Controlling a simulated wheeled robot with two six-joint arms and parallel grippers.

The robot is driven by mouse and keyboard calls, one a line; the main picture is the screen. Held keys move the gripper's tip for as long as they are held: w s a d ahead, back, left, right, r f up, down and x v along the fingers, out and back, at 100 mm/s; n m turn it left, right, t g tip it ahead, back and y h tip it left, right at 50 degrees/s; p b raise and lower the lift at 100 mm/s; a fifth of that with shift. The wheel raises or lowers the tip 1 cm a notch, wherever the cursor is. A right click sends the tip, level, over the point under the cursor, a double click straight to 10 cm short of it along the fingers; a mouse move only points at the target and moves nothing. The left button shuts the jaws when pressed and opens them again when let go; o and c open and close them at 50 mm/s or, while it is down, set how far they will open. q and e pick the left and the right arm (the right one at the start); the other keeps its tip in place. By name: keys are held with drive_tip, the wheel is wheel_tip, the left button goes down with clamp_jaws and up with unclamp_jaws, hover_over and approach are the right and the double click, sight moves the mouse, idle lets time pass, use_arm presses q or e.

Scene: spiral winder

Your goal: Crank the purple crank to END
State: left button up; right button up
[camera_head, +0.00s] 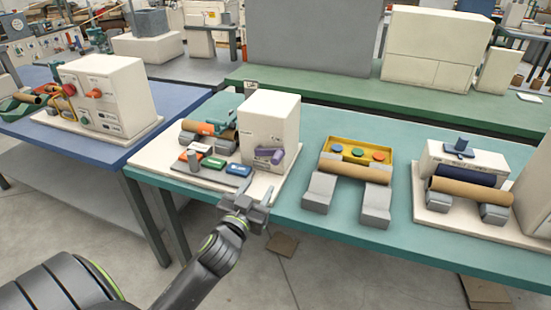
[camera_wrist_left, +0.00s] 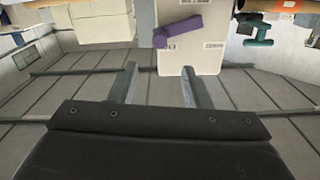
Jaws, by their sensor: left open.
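The purple crank (camera_head: 270,155) is on the front of a white machine box (camera_head: 262,112) on the teal table. My left gripper (camera_head: 252,197) is open and empty, in front of the table's near edge and a little below the crank in the head view. In the left wrist view the purple crank (camera_wrist_left: 178,30) shows beyond the open fingers (camera_wrist_left: 160,84), apart from them, against the pale box face (camera_wrist_left: 200,55). Small markings show on that face, too small to read. My right gripper is in neither view.
A yellow tray (camera_head: 377,145), grey blocks (camera_head: 319,192) and a brown roll (camera_head: 470,192) stand to the right. Bare teal tabletop (camera_head: 289,207) lies right of the base.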

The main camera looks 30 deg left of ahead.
sight(274, 162)
use_arm(q)
drive_tip(key=p+x, duration=0.1)
drive_tip(key=x, duration=1.2)
drive_tip(key=shift+w+f, duration=0.1)
drive_tip(key=shift+c, duration=0.4)
clamp_jaws()
